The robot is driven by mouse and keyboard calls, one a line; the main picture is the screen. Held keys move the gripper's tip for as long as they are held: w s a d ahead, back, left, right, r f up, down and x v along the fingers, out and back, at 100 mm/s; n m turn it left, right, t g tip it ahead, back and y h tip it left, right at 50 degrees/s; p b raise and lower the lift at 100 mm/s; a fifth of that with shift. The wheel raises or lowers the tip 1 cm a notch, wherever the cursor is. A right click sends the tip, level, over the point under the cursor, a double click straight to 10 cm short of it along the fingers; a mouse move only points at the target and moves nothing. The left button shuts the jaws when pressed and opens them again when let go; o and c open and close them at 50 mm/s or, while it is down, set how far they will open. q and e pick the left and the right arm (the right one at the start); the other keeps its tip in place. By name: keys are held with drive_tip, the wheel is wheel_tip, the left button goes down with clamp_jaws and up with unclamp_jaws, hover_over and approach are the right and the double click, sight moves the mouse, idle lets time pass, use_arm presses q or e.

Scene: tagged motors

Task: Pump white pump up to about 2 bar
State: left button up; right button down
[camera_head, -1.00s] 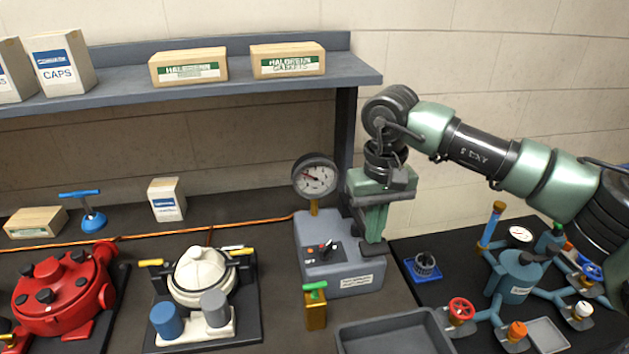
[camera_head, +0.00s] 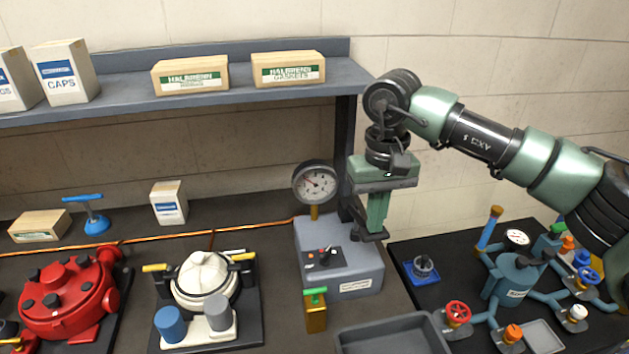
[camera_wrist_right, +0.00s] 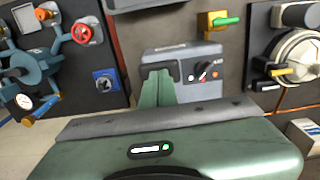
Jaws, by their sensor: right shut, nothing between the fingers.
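The white pump (camera_head: 203,277) sits on a dark base plate on the bench, with yellow-ended clamps at its sides and a blue and a grey cylinder in front. A grey control box (camera_head: 345,272) with a red-marked switch stands right of it and carries a round dial gauge (camera_head: 316,183); its reading is too small to tell. My right gripper (camera_head: 372,237) points down, shut and empty, by the right rear of the box. In the right wrist view the fingers (camera_wrist_right: 158,88) are together near the box (camera_wrist_right: 185,66). My left gripper is not in view.
A brass valve with a green handle (camera_head: 316,310) stands in front of the box. A grey tray (camera_head: 395,335) lies at the front. The red pump (camera_head: 65,300) is at left, a teal manifold (camera_head: 507,280) at right. A shelf (camera_head: 200,96) overhangs the back.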

drive_tip(key=shift+f, duration=0.15)
drive_tip(key=shift+f+b, duration=0.65)
drive_tip(key=shift+f, duration=0.1)
drive_tip(key=shift+r+p, duration=0.55)
drive_tip(key=shift+r, duration=0.4)
drive_tip(key=shift+r+p, duration=1.6)
drive_tip(key=shift+r, duration=0.9)
drive_tip(key=shift+f, duration=0.1)
